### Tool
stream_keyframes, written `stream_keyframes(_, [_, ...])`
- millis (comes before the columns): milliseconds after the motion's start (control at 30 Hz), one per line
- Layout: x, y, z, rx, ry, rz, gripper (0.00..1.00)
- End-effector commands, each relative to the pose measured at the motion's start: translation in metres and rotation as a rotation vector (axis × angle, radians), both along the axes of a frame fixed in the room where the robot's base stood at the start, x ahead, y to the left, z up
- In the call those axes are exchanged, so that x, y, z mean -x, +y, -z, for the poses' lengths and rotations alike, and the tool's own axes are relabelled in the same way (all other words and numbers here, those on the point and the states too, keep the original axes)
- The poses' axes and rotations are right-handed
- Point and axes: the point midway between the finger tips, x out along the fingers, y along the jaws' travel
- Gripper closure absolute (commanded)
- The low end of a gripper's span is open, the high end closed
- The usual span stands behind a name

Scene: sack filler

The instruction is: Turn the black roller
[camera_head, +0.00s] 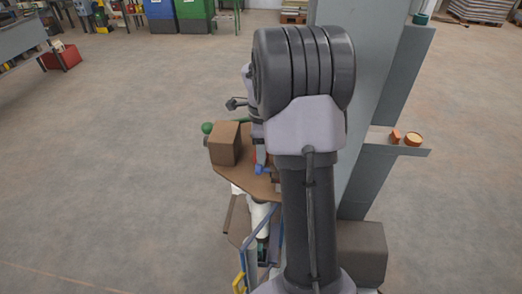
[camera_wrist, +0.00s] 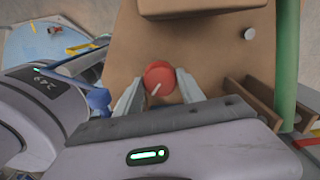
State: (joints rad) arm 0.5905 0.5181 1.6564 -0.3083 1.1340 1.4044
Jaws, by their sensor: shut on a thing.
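A round red knob (camera_wrist: 159,75) with a white line on its face sits on a brown panel (camera_wrist: 215,62) in the wrist view. The white line points down and to the left. The two pale fingers of my gripper (camera_wrist: 160,86) are closed around the knob, one on each side. I cannot make out a black roller for certain in either view.
A brown box (camera_head: 225,143) stands on the panel beside a green ball-ended part (camera_head: 207,128). A green post (camera_wrist: 287,60) and brown slats stand right of my gripper. A blue lever (camera_wrist: 97,98) is left. A grey column (camera_head: 385,90) rises at right; open floor lies left.

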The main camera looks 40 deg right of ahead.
Motion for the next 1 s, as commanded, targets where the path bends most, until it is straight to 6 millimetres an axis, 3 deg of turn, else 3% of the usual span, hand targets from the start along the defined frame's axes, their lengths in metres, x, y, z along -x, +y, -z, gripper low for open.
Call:
stream_keyframes(400, [-0.0006, -0.0002, -0.0012, 0.001, -0.002, -0.253, 0.95])
stream_keyframes(1000, [-0.0007, -0.0003, -0.0008, 0.002, -0.002, -0.330, 0.95])
